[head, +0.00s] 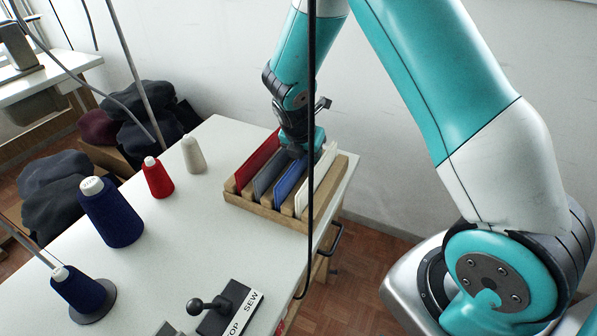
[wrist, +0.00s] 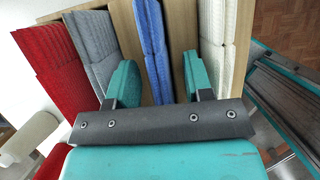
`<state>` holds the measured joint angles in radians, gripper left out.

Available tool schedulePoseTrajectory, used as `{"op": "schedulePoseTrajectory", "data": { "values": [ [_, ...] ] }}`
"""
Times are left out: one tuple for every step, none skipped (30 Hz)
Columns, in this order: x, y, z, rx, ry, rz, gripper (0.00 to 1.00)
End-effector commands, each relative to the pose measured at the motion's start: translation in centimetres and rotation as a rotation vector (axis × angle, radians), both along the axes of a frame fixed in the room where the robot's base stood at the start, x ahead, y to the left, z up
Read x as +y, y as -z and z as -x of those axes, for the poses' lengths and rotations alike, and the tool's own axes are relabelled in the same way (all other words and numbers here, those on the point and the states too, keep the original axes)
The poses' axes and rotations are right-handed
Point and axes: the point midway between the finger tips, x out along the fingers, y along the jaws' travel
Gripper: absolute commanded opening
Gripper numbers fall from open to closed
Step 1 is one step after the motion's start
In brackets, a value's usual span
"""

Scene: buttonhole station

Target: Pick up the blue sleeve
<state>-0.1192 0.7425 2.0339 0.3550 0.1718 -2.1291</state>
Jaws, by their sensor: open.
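The blue sleeve (head: 290,183) stands in a slot of the wooden rack (head: 263,211), between a grey sleeve (head: 266,178) and a white sleeve (head: 318,178). A red sleeve (head: 252,166) is in the leftmost slot. My gripper (head: 300,150) is over the rack and hides part of the sleeves. In the wrist view my gripper (wrist: 158,84) is open, with one teal finger on each side of the blue sleeve (wrist: 153,45). The left finger is close to the grey sleeve, the right finger close to the white one. I cannot tell whether the fingers touch any sleeve.
The rack stands at the far right end of the white table (head: 180,240), near the wall. Blue, red and white thread cones (head: 110,212) stand to the left. A dark cable hangs in front of the rack. A stop/sew lever unit (head: 225,308) is at the front.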

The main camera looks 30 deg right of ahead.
Motion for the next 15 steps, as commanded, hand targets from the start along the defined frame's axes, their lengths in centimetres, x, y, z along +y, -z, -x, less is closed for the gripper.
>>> {"op": "schedulePoseTrajectory", "data": {
  "values": [
    [-0.06, 0.23, -0.04, 0.001, 0.000, -0.001, 0.47],
    [-0.07, 0.28, -0.06, 0.000, -0.001, 0.000, 0.47],
    [-0.08, 0.30, -0.07, 0.000, -0.001, 0.000, 0.47],
    [-0.07, 0.29, -0.08, 0.000, -0.001, 0.000, 0.47],
    [-0.07, 0.28, -0.08, 0.000, -0.001, 0.000, 0.47],
    [-0.07, 0.27, -0.08, 0.000, -0.001, 0.000, 0.47],
    [-0.07, 0.27, -0.08, 0.000, -0.001, 0.000, 0.47],
    [-0.07, 0.26, -0.08, 0.000, -0.001, 0.000, 0.47],
    [-0.06, 0.27, -0.07, 0.000, -0.001, 0.000, 0.47],
    [-0.07, 0.26, -0.08, 0.000, -0.001, 0.000, 0.47],
    [-0.06, 0.27, -0.07, 0.000, -0.001, 0.000, 0.47],
    [-0.05, 0.28, -0.07, 0.000, -0.001, 0.000, 0.47],
    [-0.06, 0.30, -0.07, 0.000, -0.001, 0.000, 0.47],
    [-0.05, 0.32, -0.07, 0.000, -0.001, 0.000, 0.47],
    [-0.06, 0.36, -0.07, 0.000, -0.001, 0.000, 0.47]
  ]
}}
